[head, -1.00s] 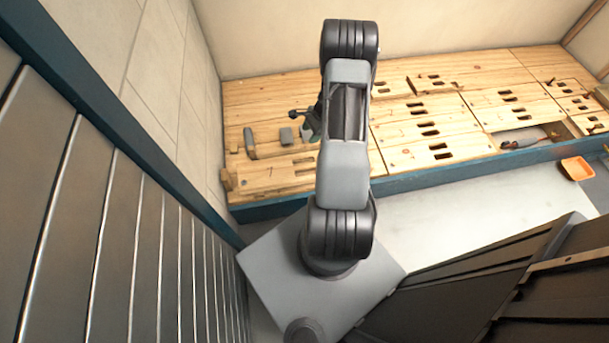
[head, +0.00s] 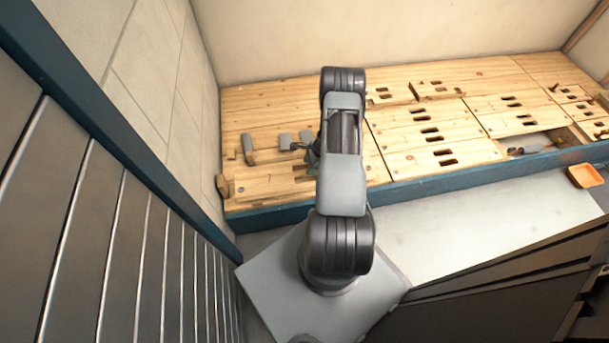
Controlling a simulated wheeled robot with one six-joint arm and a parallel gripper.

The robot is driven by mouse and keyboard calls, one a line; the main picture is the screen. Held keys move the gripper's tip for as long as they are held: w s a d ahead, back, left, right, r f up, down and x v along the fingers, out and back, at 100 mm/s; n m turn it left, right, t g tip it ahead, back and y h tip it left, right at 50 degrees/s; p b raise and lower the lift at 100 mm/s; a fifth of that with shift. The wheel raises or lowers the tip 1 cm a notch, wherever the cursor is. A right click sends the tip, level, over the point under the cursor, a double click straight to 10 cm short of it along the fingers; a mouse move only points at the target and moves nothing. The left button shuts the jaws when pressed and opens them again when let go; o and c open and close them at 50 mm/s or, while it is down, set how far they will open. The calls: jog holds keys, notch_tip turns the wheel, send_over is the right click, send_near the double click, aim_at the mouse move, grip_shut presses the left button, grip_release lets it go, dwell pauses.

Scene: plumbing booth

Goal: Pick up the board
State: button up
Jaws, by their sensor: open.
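My gripper (head: 297,147) shows as a small dark shape just left of my arm, over the left part of the wooden bench. It is open, and nothing shows between its fingers. A pale wooden board (head: 265,190) with a slot lies at the front left of the bench, below and close to the gripper in the picture. My arm and gripper hide part of its right side. Whether the gripper touches it cannot be told. Several similar slotted boards (head: 450,135) lie across the middle and right, so which one is the task's board is unclear.
A grey-ended tool (head: 248,149) and a grey block (head: 285,140) lie on the bench left of my gripper. A blue edge (head: 430,178) runs along the bench front. An open recess (head: 540,143) and an orange tray (head: 585,175) are at right. A slatted wall is close at left.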

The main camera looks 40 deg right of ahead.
jog(key=shift+b+x, duration=1.15)
jog(key=shift+x, duration=1.45)
jog(key=shift+d, duration=0.2)
jog(key=shift+f+b, duration=0.25)
jog(key=shift+b, duration=0.1)
grip_shut()
